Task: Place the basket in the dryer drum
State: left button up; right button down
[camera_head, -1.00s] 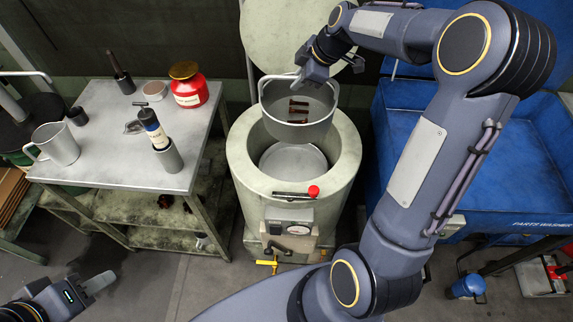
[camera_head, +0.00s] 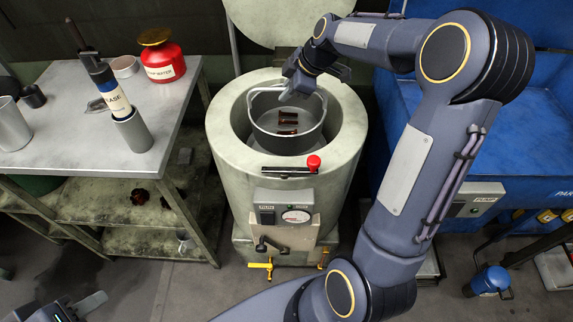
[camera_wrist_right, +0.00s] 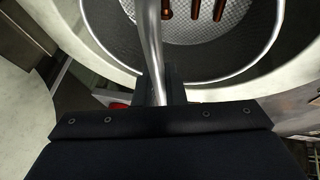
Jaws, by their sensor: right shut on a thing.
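The basket (camera_head: 287,141) is a grey metal pot-like basket with a bail handle and several copper-brown bolts (camera_head: 287,122) inside. It sits upright within the round opening of the dryer drum (camera_head: 228,154), its rim near the level of the drum's mouth. Whether its base touches the drum floor is hidden. My right gripper (camera_head: 303,84) is shut on the basket handle above the far right of the basket. The right wrist view shows the handle bar (camera_wrist_right: 154,45) running into the jaws and the bolts below. My left gripper (camera_head: 88,304) is at the bottom left, mostly cut off.
The dryer's round lid (camera_head: 285,22) stands raised behind the drum. A red-knobbed latch (camera_head: 313,163) is at its front rim. A metal table (camera_head: 70,140) with a grease tube and red can (camera_head: 163,60) is left. A blue parts washer (camera_head: 520,140) is right.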

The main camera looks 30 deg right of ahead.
aim_at(281, 127)
jog(key=shift+f, duration=0.55)
pick_arm(q)
notch_tip(281, 127, down, 2)
jog(key=shift+f+b, duration=0.1)
jog(key=shift+b, duration=0.65)
pick_arm(e)
notch_tip(281, 127, down, 10)
jog(key=shift+r, duration=0.15)
jog(key=c, duration=1.5)
grip_release()
pick_arm(q)
jog(key=shift+r+p, duration=0.45)
pick_arm(e)
jog(key=v, duration=1.2)
